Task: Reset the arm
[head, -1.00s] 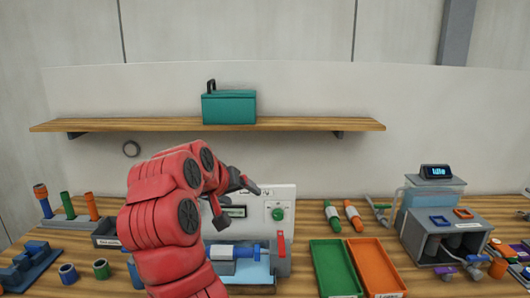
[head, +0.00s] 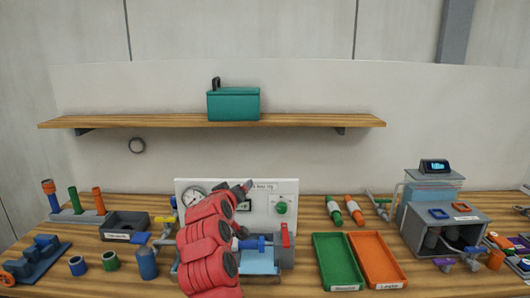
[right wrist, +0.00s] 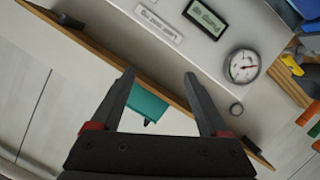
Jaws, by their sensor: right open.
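A red arm of mine rises from the bottom of the head view in front of the white panel (head: 264,187) with its round gauge (head: 193,195). Its gripper (head: 248,186) is small and partly hidden there. In the right wrist view, my right gripper (right wrist: 160,77) has its two black fingers wide apart, with nothing between them. Beyond the fingers are the teal box (right wrist: 148,103) and the shelf edge. The gauge (right wrist: 243,66) and a small display (right wrist: 205,18) show above and to the right. My left gripper is not in view.
A wooden shelf (head: 300,122) with the teal box (head: 234,105) hangs above the bench. Green (head: 337,262) and orange (head: 376,260) trays and a grey machine (head: 447,225) stand right of the panel. Racks and several coloured cylinders stand left. The wall above the shelf is clear.

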